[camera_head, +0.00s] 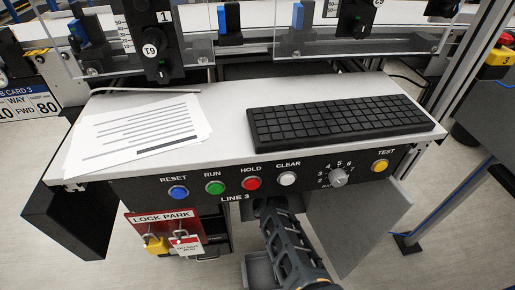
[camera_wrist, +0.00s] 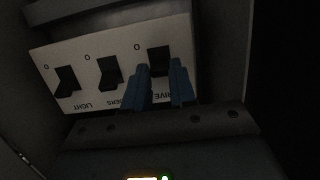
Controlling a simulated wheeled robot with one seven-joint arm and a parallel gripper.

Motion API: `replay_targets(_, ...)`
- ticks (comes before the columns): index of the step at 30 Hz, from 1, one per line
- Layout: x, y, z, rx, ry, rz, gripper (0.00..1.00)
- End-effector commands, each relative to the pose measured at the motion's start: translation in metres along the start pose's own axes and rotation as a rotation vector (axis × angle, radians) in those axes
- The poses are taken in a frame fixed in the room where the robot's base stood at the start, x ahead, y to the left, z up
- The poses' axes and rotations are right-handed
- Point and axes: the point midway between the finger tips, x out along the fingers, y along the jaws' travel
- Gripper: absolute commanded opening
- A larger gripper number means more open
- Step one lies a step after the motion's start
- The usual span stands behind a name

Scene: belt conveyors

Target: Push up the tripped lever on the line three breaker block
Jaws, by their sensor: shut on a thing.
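The line three breaker block (camera_wrist: 85,50) is a pale panel with three black levers in a dim recess in the wrist view. Its lettering appears upside down. The left lever (camera_wrist: 65,80) is by the word LIGHT, the middle lever (camera_wrist: 109,71) by a partly hidden word, and the right lever (camera_wrist: 158,58) by a partly covered word ending in "RIVE". My gripper (camera_wrist: 160,88) has its two blue fingers on either side of the right lever, shut on it. The fingers cover its lower part. In the head view the block and fingertips are hidden under the console.
The LINE 3 console (camera_head: 228,95) overhangs my arm. An open grey door (camera_head: 365,225) stands right of my arm. A red LOCK PARK board (camera_head: 165,230) with a yellow padlock (camera_head: 156,245) hangs to the left. A keyboard (camera_head: 340,120) and papers (camera_head: 135,130) lie on top.

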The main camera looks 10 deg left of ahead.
Motion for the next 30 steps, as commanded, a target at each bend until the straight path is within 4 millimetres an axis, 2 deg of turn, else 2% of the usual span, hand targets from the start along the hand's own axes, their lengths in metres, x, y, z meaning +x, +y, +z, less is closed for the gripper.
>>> replay_targets(1, -0.0012, -0.0005, -0.0087, 0.001, -0.019, 0.0, 0.0)
replay_targets(12, 0.0, -0.0003, -0.0086, 0.0, -0.113, 0.0, 0.0)
replay_targets(28, 0.0006, -0.0005, -0.0071, -0.001, -0.126, -0.001, 0.0)
replay_targets(29, 0.0006, -0.0005, -0.0071, -0.001, -0.126, -0.001, 0.27)
replay_targets(30, 0.0006, -0.0005, -0.0071, -0.001, -0.126, -0.001, 0.31)
